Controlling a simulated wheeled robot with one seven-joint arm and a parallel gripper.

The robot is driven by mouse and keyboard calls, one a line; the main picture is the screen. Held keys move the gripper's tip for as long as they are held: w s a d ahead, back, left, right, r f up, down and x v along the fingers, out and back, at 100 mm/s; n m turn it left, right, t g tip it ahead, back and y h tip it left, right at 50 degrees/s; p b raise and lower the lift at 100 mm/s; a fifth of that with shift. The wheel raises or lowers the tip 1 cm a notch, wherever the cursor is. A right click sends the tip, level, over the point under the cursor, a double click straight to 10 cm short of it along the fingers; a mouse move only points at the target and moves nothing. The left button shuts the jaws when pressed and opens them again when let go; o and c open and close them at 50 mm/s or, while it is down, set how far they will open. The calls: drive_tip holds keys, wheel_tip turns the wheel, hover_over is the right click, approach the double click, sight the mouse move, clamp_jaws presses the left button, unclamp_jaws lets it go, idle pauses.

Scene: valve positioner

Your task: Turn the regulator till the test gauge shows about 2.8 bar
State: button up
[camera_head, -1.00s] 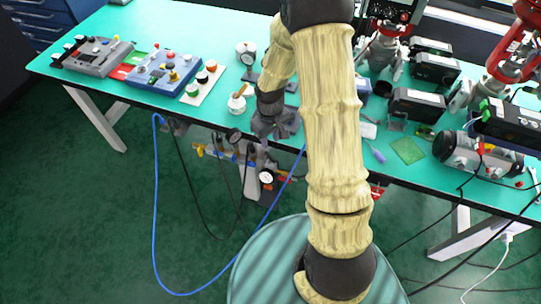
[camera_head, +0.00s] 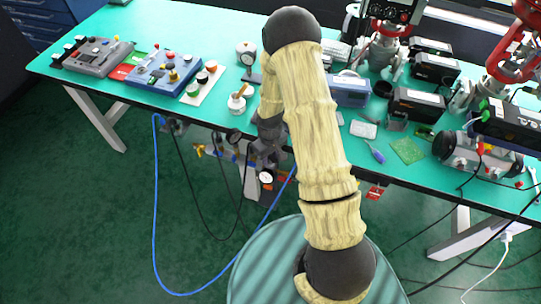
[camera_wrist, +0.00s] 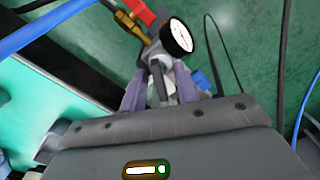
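My gripper (camera_head: 263,158) is at the table's front edge, above the air fittings hung below it. In the wrist view its two purple-grey fingers (camera_wrist: 158,90) stand apart. A grey part (camera_wrist: 158,72), perhaps the regulator, shows between or just beyond them; I cannot tell whether they touch it. A round white gauge (camera_wrist: 180,36) with a black rim is just beyond the fingers. A gauge also shows below the gripper in the head view (camera_head: 266,177). The needle readings are too small to read. My gripper partly hides the regulator.
A red-handled valve (camera_wrist: 143,12) on brass fittings is close to the gauge. A blue hose (camera_head: 155,220) and black cables hang below the table (camera_head: 110,88). Control boxes (camera_head: 162,72), a small white pot (camera_head: 237,104) and another gauge (camera_head: 246,52) stand on the table.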

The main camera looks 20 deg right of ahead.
clamp_jaws()
drive_tip(key=shift+m, duration=0.3)
drive_tip(key=shift+m, duration=0.3)
drive_tip(key=shift+o, duration=0.2)
unclamp_jaws()
